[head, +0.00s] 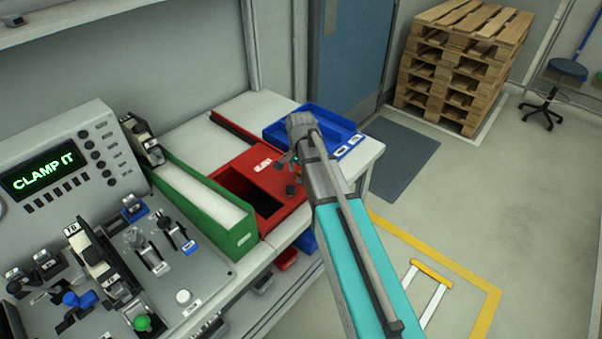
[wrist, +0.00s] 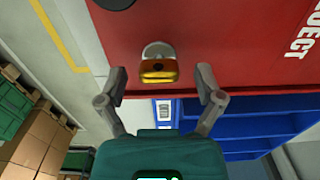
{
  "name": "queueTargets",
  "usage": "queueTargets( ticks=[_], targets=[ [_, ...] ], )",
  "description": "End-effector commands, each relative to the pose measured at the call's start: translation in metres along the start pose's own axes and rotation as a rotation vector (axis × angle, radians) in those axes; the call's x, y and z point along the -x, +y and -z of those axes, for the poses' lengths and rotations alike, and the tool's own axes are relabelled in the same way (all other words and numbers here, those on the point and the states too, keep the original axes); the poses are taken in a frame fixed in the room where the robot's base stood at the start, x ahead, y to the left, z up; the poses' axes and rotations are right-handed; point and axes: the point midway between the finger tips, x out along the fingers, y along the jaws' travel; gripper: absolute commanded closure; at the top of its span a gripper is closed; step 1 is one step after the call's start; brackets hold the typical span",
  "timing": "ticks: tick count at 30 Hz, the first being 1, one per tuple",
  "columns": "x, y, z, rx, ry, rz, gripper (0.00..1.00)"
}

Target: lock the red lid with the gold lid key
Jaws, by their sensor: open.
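The red lid (head: 272,172) covers the far part of a red box on the bench, and it fills the upper part of the wrist view (wrist: 230,50) with white "REJECT" lettering. The gold lid key (wrist: 158,70) sits on the lid at a silver round plate, near the lid's edge. My gripper (wrist: 161,79) is open, with one finger on each side of the key and visible gaps on both sides. In the head view, my gripper (head: 291,161) is over the lid; the key cannot be made out there.
A black knob (head: 291,190) stands on the lid. The box's near part (head: 236,190) is open. A green bin (head: 205,200) stands to the left, and a blue tray (head: 345,127) lies behind. A control panel (head: 60,165) and fixtures fill the left. Open floor lies to the right.

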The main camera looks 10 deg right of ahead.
Motion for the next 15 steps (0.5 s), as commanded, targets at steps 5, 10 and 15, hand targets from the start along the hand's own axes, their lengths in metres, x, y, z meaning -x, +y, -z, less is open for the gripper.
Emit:
queueTargets(
  ticks=[5,10,15],
  targets=[
    [0.0000,-0.0001,-0.0002,0.000,0.000,0.000,0.40],
    [0.0000,-0.0003,-0.0004,0.001,0.000,0.000,0.72],
    [0.0000,0.0013,0.0020,0.000,0.000,0.000,0.96]
  ],
)
